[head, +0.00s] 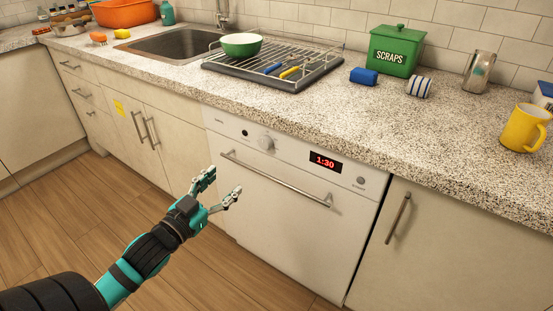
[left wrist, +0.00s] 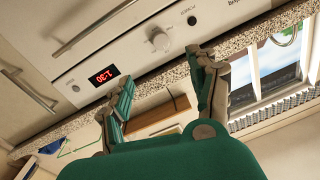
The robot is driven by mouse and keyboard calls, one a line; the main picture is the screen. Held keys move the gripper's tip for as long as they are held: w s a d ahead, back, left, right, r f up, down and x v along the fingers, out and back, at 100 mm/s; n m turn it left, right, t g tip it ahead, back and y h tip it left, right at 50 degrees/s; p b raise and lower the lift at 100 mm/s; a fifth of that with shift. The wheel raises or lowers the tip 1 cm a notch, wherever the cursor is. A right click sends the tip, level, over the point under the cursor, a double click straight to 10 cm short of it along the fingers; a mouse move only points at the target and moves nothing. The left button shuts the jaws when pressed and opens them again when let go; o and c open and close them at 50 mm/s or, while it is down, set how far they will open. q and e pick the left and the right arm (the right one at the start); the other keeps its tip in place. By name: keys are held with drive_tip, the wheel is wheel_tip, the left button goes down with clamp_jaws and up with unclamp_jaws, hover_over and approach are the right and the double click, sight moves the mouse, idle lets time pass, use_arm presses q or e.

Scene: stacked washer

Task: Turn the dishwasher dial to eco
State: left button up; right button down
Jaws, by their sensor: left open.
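The white dishwasher (head: 290,205) is built in under the counter, with its door shut. Its round dial (head: 266,143) sits on the top panel, left of a red display (head: 325,161) reading 1:30. The dial also shows in the left wrist view (left wrist: 158,41), where the panel appears turned over. I cannot read dial markings or its setting. My left gripper (head: 222,182) is open and empty, in front of the dishwasher, lower and left of the dial. In the left wrist view its fingers (left wrist: 160,72) are spread, apart from the dial. My right gripper is not in view.
A bar handle (head: 275,178) crosses the dishwasher door below the dial. The wooden floor (head: 130,220) in front is clear.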

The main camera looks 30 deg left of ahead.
sight(263, 145)
use_arm(q)
drive_tip(key=w+b, duration=0.1)
drive_tip(key=w, duration=1.6)
drive_tip(key=shift+w+b, duration=0.1)
drive_tip(key=shift+b, duration=0.2)
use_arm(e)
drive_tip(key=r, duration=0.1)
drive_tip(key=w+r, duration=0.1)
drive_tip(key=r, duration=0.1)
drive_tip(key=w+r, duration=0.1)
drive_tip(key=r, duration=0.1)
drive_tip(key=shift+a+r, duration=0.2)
use_arm(q)
drive_tip(key=c, duration=1.1)
